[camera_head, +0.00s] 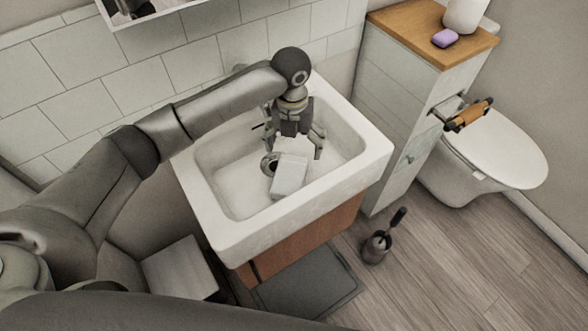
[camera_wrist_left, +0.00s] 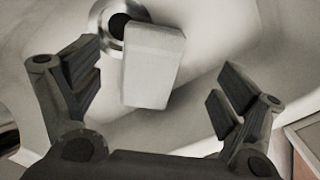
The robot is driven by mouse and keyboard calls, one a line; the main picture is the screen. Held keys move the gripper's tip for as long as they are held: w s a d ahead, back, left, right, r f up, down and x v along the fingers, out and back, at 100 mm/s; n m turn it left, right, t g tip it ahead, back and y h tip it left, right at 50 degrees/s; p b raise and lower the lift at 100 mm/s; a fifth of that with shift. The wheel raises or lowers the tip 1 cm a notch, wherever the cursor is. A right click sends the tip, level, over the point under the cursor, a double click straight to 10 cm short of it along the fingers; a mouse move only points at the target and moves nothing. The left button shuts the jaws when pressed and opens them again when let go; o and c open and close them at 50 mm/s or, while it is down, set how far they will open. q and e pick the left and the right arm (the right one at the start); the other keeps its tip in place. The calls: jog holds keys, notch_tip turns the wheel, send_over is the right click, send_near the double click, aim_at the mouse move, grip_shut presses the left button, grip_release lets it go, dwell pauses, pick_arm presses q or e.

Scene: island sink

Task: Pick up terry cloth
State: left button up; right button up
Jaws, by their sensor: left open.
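A folded, pale grey-white terry cloth (camera_head: 289,176) lies in the white sink basin, beside the drain. In the left wrist view the cloth (camera_wrist_left: 153,66) shows as a pale block between the open fingers, its upper left corner overlapping the drain. My left gripper (camera_head: 295,150) is over the basin, pointing down, with its fingers spread. In the left wrist view the same gripper (camera_wrist_left: 160,92) has clear gaps between its fingers and the cloth. How high the fingers are above the cloth is hard to tell. My right gripper is not in view.
The sink (camera_head: 236,246) has raised walls around the basin. A light cabinet (camera_head: 400,110) with a wooden top stands to the right, holding a purple soap (camera_head: 445,38). A toilet (camera_head: 497,150) and a toilet brush (camera_head: 377,243) are also at the right. A dark mat (camera_head: 308,282) lies below.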

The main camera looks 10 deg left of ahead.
aim_at(292, 161)
pick_arm(q)
jog(key=shift+a+f, duration=0.1)
jog(key=shift+f, duration=0.25)
jog(key=shift+a+f, duration=0.1)
jog(key=shift+f, duration=0.25)
jog(key=shift+s+f, duration=0.15)
jog(key=shift+f, duration=0.2)
notch_tip(292, 161, down, 4)
jog(key=shift+a+f+p, duration=0.1)
jog(key=shift+f+p, duration=0.15)
jog(key=shift+p, duration=0.15)
jog(key=shift+f, duration=0.45)
jog(key=c, duration=0.9)
jog(key=shift+c, duration=1)
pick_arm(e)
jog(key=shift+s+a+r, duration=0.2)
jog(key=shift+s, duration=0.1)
